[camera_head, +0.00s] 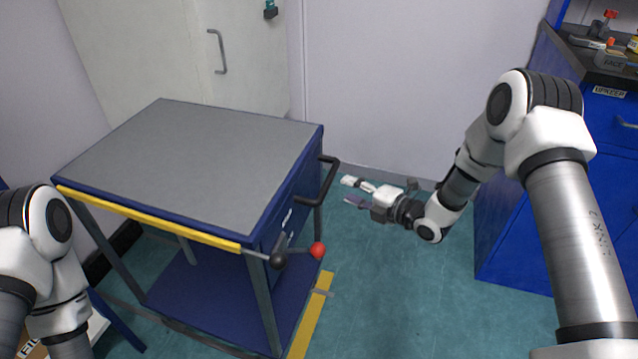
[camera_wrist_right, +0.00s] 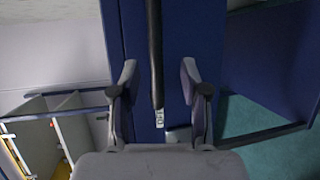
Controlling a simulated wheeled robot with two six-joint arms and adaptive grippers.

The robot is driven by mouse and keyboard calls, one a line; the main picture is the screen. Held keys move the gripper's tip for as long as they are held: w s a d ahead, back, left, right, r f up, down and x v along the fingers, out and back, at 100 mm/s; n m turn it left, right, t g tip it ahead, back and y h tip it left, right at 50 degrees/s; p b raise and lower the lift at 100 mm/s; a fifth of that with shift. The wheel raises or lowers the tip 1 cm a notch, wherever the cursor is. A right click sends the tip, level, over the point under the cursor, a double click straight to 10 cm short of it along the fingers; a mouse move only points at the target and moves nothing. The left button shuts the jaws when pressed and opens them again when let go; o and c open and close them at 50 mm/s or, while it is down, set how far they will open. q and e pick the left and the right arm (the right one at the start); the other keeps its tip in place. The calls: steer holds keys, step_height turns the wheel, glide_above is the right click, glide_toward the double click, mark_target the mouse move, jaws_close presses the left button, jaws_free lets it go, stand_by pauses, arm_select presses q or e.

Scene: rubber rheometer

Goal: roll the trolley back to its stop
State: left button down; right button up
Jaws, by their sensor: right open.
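The trolley (camera_head: 190,160) has a grey top, a blue frame and a yellow strip along its near edge. A black handle (camera_head: 328,182) sticks out from its right side. A lever with a red knob (camera_head: 318,250) sits at the near right corner. My right gripper (camera_head: 350,191) is open and empty, just right of the handle, its fingers pointing at the trolley. In the right wrist view the black handle bar (camera_wrist_right: 155,50) runs between the open fingers (camera_wrist_right: 159,68), ahead of them; no contact is visible. Of my left arm only links show; its gripper is out of view.
A yellow floor strip (camera_head: 312,318) lies by the trolley's near right leg. A blue cabinet (camera_head: 515,235) stands at right behind my right arm. A pale door (camera_head: 240,50) and wall are behind. The green floor (camera_head: 400,300) between trolley and cabinet is clear.

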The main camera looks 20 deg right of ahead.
mark_target(331, 181)
steer(key=shift+w+a+r, duration=0.3)
steer(key=shift+w+a, duration=0.15)
steer(key=shift+a, duration=0.25)
steer(key=x, duration=0.5)
steer(key=shift+w+d+f, duration=0.1)
steer(key=shift+d+f, duration=0.05)
steer(key=shift+f, duration=0.1)
steer(key=shift+w+a, duration=0.3)
steer(key=shift+w, duration=0.1)
jaws_close()
